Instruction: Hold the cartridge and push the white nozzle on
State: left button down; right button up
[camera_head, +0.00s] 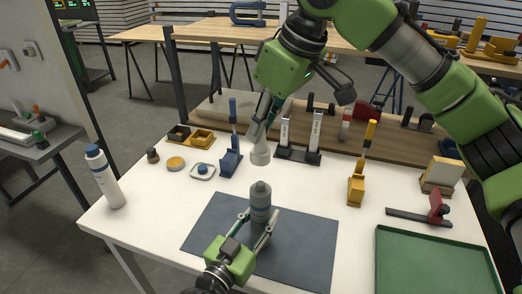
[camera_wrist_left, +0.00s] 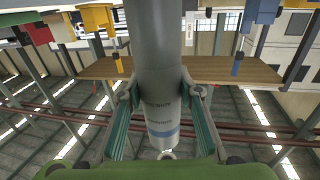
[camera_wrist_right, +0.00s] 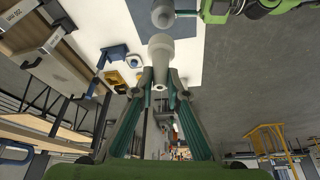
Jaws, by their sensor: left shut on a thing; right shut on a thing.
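The grey cartridge (camera_head: 260,196) stands upright over the dark mat, with its narrower neck up. My left gripper (camera_head: 261,222) is shut around its body; in the left wrist view the cartridge (camera_wrist_left: 160,85) fills the space between the fingers. My right gripper (camera_head: 262,128) points down and is shut on the narrow end of the white nozzle (camera_head: 260,154). The nozzle's wide end faces down, apart from the cartridge and appearing above and behind it.
The dark mat (camera_head: 210,232) lies at the table's front. A blue tool stand (camera_head: 230,162), a black rack (camera_head: 298,154) and a yellow clamp (camera_head: 356,188) are near the nozzle. A green tray (camera_head: 430,270) lies front right.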

aim_at(266, 153)
jog(key=shift+f, duration=0.7)
jog(key=shift+f, duration=2.1)
jog(key=shift+f, duration=1.5)
jog(key=o, duration=1)
jog(key=shift+c, duration=0.2)
jog(key=shift+r, duration=0.1)
jog(key=v, duration=1.2)
